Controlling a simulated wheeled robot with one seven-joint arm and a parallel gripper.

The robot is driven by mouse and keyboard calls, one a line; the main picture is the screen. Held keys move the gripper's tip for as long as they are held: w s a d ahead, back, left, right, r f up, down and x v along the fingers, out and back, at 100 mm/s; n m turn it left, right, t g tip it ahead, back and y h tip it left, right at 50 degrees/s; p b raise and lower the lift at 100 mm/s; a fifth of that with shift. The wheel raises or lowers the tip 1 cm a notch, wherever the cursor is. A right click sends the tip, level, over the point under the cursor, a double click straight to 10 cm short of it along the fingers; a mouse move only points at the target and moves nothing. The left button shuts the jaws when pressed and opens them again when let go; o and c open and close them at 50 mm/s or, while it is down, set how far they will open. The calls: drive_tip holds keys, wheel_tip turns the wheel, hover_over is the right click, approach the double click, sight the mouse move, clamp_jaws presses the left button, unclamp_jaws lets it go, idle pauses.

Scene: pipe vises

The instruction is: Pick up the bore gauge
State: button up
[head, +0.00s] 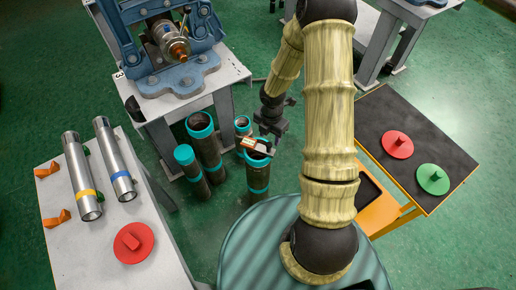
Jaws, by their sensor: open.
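My gripper (256,147) hangs from the arm near the middle of the head view. It is open, over or close to the rim of the nearest dark upright pipe (258,176); I cannot tell its height above it. A small orange and pale part shows at the gripper's end, and I cannot tell whether it belongs to the gripper. No object is clearly identifiable as the bore gauge. A red disc with a raised grip (397,144) and a green disc with a raised grip (433,179) lie on the dark-topped table at right.
Several dark pipes with teal bands stand on the green floor. A pale table (85,240) at left holds two steel pipes (82,175), orange brackets (57,218) and a red disc (133,243). A blue vise (182,75) sits on a bench behind. The dark-topped table (385,105) has bare room.

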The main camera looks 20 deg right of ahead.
sight(269, 144)
drive_tip(key=shift+f, duration=0.9)
drive_tip(key=shift+f, duration=0.1)
wheel_tip(269, 144, down, 5)
drive_tip(key=shift+a+f+b, duration=0.1)
drive_tip(key=shift+b, duration=0.5)
clamp_jaws()
